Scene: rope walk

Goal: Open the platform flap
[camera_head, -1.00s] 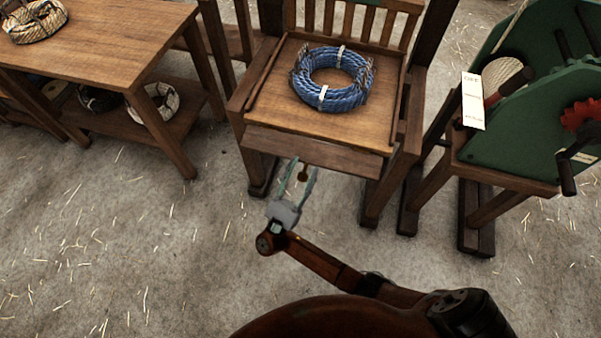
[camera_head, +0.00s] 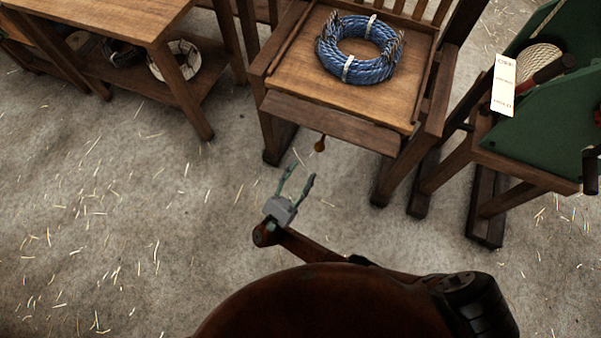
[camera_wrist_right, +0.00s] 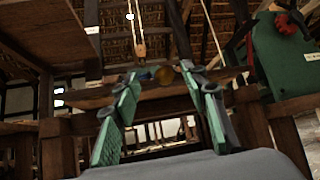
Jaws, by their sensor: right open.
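The platform (camera_head: 375,95) is a wooden bed with raised side rails and a blue rope coil (camera_head: 360,50) lying on it. The flap (camera_head: 333,122) is a darker board along its front edge. A small round brown knob (camera_head: 320,144) hangs below the flap's lower edge. My right gripper (camera_head: 296,180) is open and empty, in front of and apart from the knob. In the right wrist view, the knob (camera_wrist_right: 164,75) appears between the spread green fingers, farther off, with the flap (camera_wrist_right: 150,90) behind. My left gripper is not in view.
A wooden table (camera_head: 110,12) with a lower shelf stands at the left. A green-sided machine (camera_head: 545,135) with a white tag (camera_head: 504,85) stands at the right. Straw-strewn floor (camera_head: 140,220) is open in front and to the left.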

